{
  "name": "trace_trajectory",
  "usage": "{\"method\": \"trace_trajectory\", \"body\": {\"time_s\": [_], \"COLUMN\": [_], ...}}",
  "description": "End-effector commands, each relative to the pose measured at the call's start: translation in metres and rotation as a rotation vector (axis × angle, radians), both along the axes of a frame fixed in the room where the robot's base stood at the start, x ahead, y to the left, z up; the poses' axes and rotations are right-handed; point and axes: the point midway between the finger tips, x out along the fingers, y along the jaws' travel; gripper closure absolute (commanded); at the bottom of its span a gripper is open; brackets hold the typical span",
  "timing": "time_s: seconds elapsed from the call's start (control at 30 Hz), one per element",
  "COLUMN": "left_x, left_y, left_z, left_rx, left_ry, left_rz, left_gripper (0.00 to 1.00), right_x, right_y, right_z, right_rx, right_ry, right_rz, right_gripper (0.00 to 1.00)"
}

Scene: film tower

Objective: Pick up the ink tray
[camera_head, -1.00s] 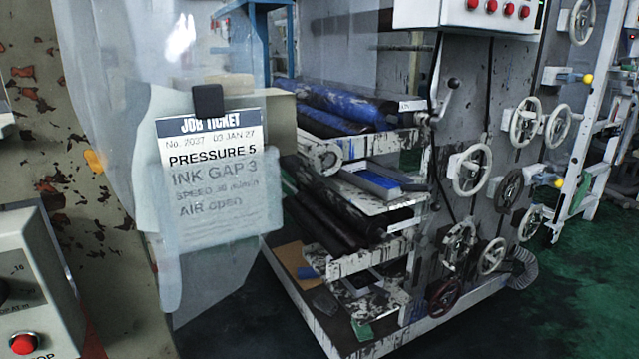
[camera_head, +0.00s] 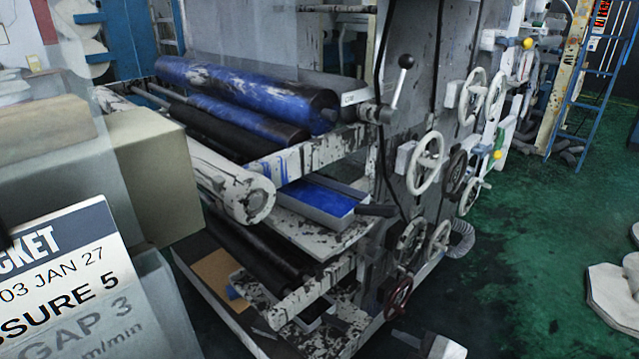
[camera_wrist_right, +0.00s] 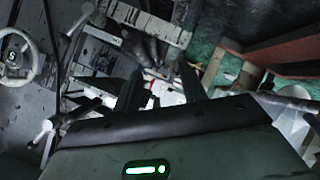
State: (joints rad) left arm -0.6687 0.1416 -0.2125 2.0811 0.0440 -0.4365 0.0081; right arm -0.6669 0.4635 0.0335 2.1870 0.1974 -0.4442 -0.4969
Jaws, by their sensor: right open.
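The ink tray (camera_head: 320,203) is a shallow grey-white tray with blue ink inside. It sits on a paint-spattered shelf of the press, below the blue-stained rollers (camera_head: 240,95), in the middle of the head view. My right gripper (camera_wrist_right: 160,88) shows in the right wrist view with two dark fingers apart and nothing seen between them. I cannot make out the ink tray in that view. My left gripper is not in view.
The job ticket (camera_head: 65,285) hangs at the lower left. A white roller end (camera_head: 245,200) is left of the tray. A crank lever (camera_head: 397,85) and several handwheels (camera_head: 425,163) line the press's right side. Green floor (camera_head: 530,240) is open to the right.

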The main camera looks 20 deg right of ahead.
Motion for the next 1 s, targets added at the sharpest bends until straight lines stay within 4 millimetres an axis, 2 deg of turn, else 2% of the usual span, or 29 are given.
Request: {"method": "trace_trajectory", "body": {"time_s": [0.03,0.1,0.2,0.3,0.33,0.47,1.0], "left_x": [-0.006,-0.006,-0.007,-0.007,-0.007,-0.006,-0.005], "left_y": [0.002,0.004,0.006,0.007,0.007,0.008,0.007], "left_z": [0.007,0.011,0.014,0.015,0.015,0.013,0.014], "left_rx": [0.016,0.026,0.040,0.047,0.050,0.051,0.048], "left_ry": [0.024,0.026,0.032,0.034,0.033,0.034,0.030], "left_rz": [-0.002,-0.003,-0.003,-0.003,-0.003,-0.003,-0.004], "left_gripper": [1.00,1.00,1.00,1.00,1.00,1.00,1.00], "right_x": [0.015,0.032,0.052,0.064,0.067,0.079,0.155], "right_y": [-0.028,-0.055,-0.077,-0.086,-0.087,-0.089,-0.082], "right_z": [0.044,0.086,0.139,0.171,0.176,0.181,0.155], "right_rx": [-0.178,-0.398,-0.652,-0.811,-0.839,-0.886,-0.879], "right_ry": [-0.061,-0.135,-0.220,-0.274,-0.283,-0.301,-0.296], "right_rz": [0.078,0.173,0.277,0.342,0.354,0.368,0.365], "right_gripper": [0.58,0.58,0.58,0.58,0.58,0.58,0.58]}}
